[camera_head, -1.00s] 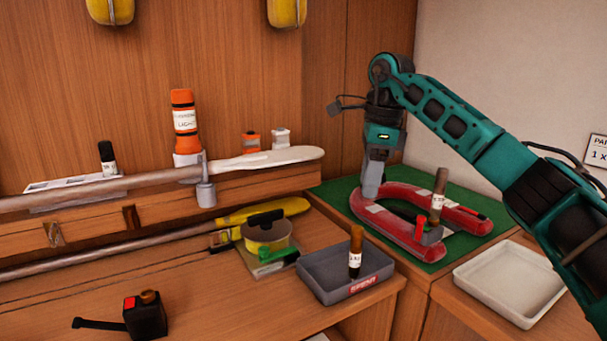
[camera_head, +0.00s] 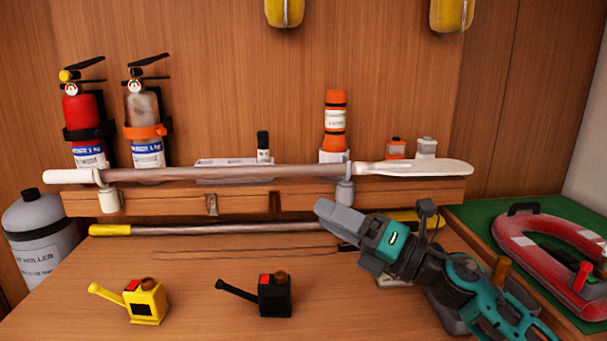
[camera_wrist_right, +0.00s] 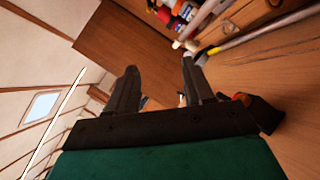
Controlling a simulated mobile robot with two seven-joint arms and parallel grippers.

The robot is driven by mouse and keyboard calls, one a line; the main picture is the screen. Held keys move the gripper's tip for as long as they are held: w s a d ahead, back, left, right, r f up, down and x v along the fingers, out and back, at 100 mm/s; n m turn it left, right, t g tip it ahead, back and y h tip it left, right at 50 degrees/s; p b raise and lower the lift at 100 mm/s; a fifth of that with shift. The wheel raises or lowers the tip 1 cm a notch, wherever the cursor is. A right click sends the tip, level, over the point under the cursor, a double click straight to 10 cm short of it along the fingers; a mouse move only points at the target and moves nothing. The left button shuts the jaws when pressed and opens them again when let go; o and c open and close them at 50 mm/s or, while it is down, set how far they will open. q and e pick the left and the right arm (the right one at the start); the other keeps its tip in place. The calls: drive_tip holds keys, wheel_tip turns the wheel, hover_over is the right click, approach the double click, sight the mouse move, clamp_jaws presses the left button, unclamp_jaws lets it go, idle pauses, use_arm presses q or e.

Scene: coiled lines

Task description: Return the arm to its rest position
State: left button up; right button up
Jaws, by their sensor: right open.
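My right arm is teal and black and comes in from the lower right in the head view. Its gripper (camera_head: 333,214) is above the right part of the wooden bench, in front of the shelf. It points to the left and holds nothing. In the right wrist view the two dark fingers (camera_wrist_right: 158,88) stand apart with nothing between them. My left gripper is not in view.
Black (camera_head: 270,296) and yellow (camera_head: 146,301) spouted cans stand on the bench. A long pole (camera_head: 230,173) lies along the shelf, another (camera_head: 200,229) below it. Two extinguishers stand at the left. A red horseshoe float (camera_head: 535,240) lies on a green mat. The bench's middle front is clear.

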drive_tip(key=s+d+f+m+t+h, duration=0.1)
drive_tip(key=d+f+m+h, duration=0.3)
drive_tip(key=m, duration=0.5)
drive_tip(key=s+d+f+m+t+h, duration=0.2)
drive_tip(key=d+f+m+h, duration=0.3)
drive_tip(key=m+h, duration=0.3)
drive_tip(key=s+d+f+m+t+h, duration=0.2)
drive_tip(key=d+f+m+t+h, duration=0.1)
drive_tip(key=m, duration=0.8)
drive_tip(key=shift+s+d+f+m+h, duration=0.1)
drive_tip(key=shift+d+f+m+h, duration=0.2)
drive_tip(key=shift+f+h, duration=0.45)
drive_tip(key=shift+s+d+f+m+h, duration=0.1)
drive_tip(key=shift+d+f+h, duration=0.25)
drive_tip(key=shift+f+h, duration=0.4)
drive_tip(key=s+d+f+m+g, duration=0.1)
drive_tip(key=s+f+m+g, duration=0.45)
drive_tip(key=s, duration=0.65)
drive_tip(key=s+d+f+m+g, duration=0.1)
drive_tip(key=s+f+m+g, duration=0.1)
drive_tip(key=s+f+g, duration=0.8)
drive_tip(key=w+a+f+t+y+p, duration=0.1)
drive_tip(key=w+f+t, duration=0.4)
drive_tip(key=t, duration=0.5)
drive_tip(key=shift+w+a+f+y+p, duration=0.15)
drive_tip(key=shift+a+f+y+p, duration=0.15)
drive_tip(key=shift+a+f+p, duration=0.35)
drive_tip(key=shift+a+r+n, duration=0.1)
drive_tip(key=shift+r+n, duration=0.05)
drive_tip(key=shift+n, duration=0.1)
